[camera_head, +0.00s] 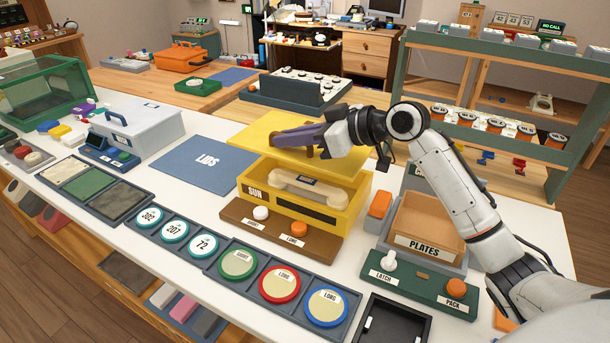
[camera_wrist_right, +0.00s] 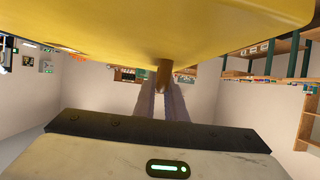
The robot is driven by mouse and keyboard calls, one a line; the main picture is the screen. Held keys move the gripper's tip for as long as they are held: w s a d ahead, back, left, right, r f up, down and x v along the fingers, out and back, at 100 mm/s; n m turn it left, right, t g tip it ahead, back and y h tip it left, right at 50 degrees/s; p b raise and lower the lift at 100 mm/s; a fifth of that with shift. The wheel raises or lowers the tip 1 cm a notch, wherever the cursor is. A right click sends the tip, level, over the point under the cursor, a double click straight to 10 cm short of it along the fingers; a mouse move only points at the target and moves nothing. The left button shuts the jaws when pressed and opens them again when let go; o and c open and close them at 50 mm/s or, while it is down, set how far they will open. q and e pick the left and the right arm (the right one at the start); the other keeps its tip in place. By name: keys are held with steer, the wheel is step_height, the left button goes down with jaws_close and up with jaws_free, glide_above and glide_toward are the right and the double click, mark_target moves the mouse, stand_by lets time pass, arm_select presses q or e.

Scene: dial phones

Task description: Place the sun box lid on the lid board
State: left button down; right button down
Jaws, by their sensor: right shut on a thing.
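The yellow sun box lid (camera_head: 252,132) is held above the open yellow sun box (camera_head: 284,207), tilted a little and apart from it. My right gripper (camera_head: 282,138) is shut on the lid's brown handle. In the right wrist view the lid's yellow surface (camera_wrist_right: 160,30) fills the top, and the fingers meet at the brown handle (camera_wrist_right: 164,72). A beige handset (camera_head: 308,187) lies inside the sun box. The blue lid board (camera_head: 205,165), marked LIDS, lies flat and bare on the white table to the left of the box. My left gripper is not in view.
A grey box with a lid (camera_head: 137,124) stands left of the lid board. A plates box (camera_head: 428,222) stands right of the sun box. Trays of dials (camera_head: 238,262) lie along the front. A green shelf (camera_head: 485,85) stands behind on the right.

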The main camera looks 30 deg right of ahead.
steer(key=shift+w, duration=0.1)
step_height(320, 180, down, 9)
steer(key=shift+f, duration=0.2)
stand_by(0.5)
steer(key=c, duration=1.8)
jaws_free()
steer(key=shift+f, duration=0.1)
